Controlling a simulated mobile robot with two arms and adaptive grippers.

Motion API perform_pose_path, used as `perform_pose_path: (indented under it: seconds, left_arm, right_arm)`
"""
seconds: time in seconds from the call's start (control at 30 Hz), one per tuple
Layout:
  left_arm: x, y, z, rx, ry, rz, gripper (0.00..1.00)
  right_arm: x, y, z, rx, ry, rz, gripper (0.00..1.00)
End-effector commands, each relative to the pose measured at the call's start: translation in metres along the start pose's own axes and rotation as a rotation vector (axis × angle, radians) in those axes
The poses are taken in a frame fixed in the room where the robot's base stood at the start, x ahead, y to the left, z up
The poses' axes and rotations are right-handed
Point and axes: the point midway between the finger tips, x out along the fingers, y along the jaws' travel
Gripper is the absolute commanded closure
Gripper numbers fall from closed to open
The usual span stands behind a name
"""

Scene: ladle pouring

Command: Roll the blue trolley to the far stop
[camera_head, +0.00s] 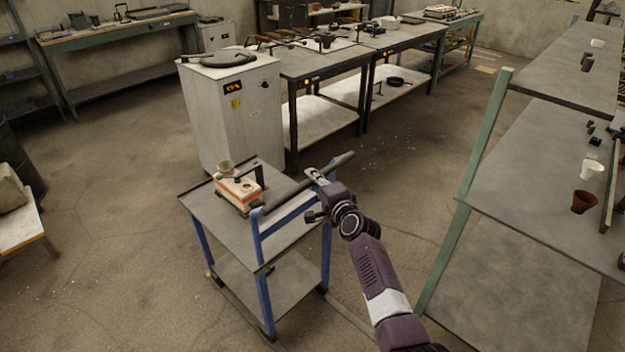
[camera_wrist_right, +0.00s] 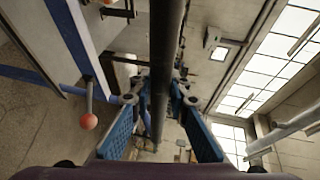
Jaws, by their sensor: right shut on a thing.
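The blue trolley (camera_head: 222,222) stands in the middle of the head view, with blue legs, a grey top and a lower shelf. A dark handle bar (camera_head: 342,162) runs along its right side on blue brackets. My right gripper (camera_head: 317,180) is closed around this bar. In the right wrist view the bar (camera_wrist_right: 166,60) passes between the blue finger pads (camera_wrist_right: 160,120). A white and orange box (camera_head: 238,192) with a small cup rests on the trolley top. I cannot make out the far stop. My left gripper is not in view.
A white cabinet (camera_head: 232,118) stands just behind the trolley, and workbenches (camera_head: 318,62) run beyond it. A grey table (camera_head: 530,210) with cups stands at right. Dark floor strips (camera_head: 350,316) run by the trolley. A lever with a red knob (camera_wrist_right: 88,121) shows in the wrist view.

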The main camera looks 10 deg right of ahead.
Motion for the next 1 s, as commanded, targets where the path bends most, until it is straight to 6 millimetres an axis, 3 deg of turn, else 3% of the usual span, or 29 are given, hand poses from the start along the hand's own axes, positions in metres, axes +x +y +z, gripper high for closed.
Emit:
perform_pose_path:
  seconds: [0.47, 0.5, 0.67, 1.0]
  left_arm:
    - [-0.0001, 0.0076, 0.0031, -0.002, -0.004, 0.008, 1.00]
    - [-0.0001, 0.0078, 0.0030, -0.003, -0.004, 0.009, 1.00]
    - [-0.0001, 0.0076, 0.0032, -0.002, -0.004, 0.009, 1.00]
    - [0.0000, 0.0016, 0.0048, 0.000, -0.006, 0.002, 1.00]
  right_arm:
    - [-0.0002, 0.0023, 0.0008, 0.001, -0.001, 0.004, 1.00]
    - [-0.0002, 0.0025, 0.0008, 0.001, -0.001, 0.004, 0.83]
    - [-0.0002, 0.0023, 0.0006, 0.001, -0.001, 0.003, 0.66]
    - [-0.0017, 0.0017, 0.0004, 0.001, -0.001, 0.002, 0.66]
